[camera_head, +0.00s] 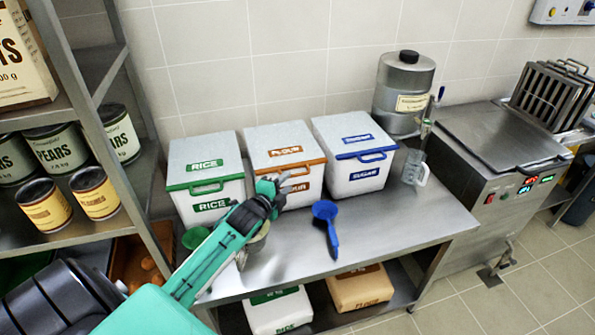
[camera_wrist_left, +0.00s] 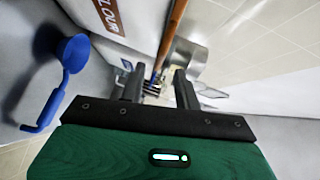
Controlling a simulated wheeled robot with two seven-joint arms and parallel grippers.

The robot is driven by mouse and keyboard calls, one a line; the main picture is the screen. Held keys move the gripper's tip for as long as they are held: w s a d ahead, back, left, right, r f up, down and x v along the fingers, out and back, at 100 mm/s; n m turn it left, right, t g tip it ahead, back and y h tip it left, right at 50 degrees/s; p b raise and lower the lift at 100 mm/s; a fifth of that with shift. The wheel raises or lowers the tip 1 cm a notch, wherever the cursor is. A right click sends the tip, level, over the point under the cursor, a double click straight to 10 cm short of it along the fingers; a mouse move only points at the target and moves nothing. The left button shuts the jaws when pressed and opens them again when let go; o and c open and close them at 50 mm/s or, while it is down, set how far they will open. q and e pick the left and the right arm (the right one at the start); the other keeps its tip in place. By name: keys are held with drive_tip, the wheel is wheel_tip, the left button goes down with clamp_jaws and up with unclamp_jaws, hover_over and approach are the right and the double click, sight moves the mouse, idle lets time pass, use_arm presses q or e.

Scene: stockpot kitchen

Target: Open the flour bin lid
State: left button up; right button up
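The flour bin (camera_head: 288,158) is white with an orange-brown lid rim and handle and stands between the rice and sugar bins. Its lid (camera_head: 284,139) lies flat and shut. My left gripper (camera_head: 284,181) is in front of the bin's front face, just below the lid rim, and its arm hides part of the front. In the left wrist view the fingers (camera_wrist_left: 157,85) are spread apart, with the brown lid rim (camera_wrist_left: 172,38) running down towards the gap between them. I cannot tell whether they touch it. My right gripper is not in view.
The rice bin (camera_head: 205,170) stands left and the sugar bin (camera_head: 353,150) right, close beside. A blue scoop (camera_head: 326,213) lies on the steel counter (camera_head: 400,225). A steel dispenser (camera_head: 405,85) and clear jug (camera_head: 414,167) stand right. A can shelf (camera_head: 85,75) rises left.

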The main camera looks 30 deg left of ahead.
sight(293, 176)
use_arm(q)
drive_tip(key=w, duration=0.2)
drive_tip(key=w+p, duration=0.1)
drive_tip(key=w, duration=0.2)
drive_tip(key=w+f, duration=0.1)
drive_tip(key=w, duration=0.2)
drive_tip(key=shift+a+f, duration=0.1)
drive_tip(key=shift+a, duration=0.1)
drive_tip(key=shift+s+f, duration=0.1)
clamp_jaws()
